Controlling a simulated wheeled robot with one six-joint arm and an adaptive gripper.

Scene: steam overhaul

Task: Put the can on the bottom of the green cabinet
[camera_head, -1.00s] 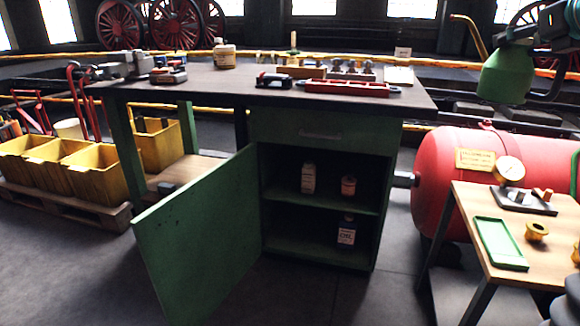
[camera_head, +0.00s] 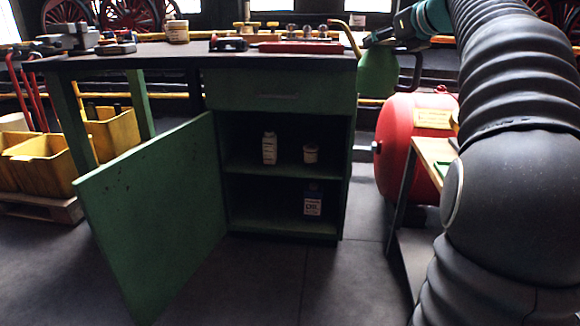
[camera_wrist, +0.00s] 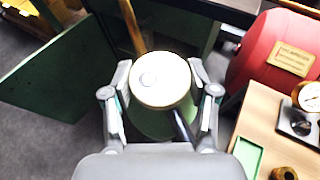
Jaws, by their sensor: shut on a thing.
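The can (camera_head: 378,76) is green with a dark handle and a brass spout, and hangs upright in my gripper (camera_head: 388,36), just right of the green cabinet (camera_head: 285,97) in the head view. In the wrist view my gripper (camera_wrist: 160,66) is shut around the can, whose pale round top (camera_wrist: 160,84) sits between the fingers. The cabinet door (camera_head: 155,215) is open to the left. The cabinet's bottom (camera_head: 265,222) holds a labelled oil bottle (camera_head: 312,203) at its right; the left part is clear.
A middle shelf (camera_head: 245,169) carries a white bottle (camera_head: 269,148) and a small jar (camera_head: 310,153). Tools lie on the worktop above. A red tank (camera_head: 395,120) and a small wooden table (camera_head: 432,155) stand on the right. The floor before the cabinet is clear.

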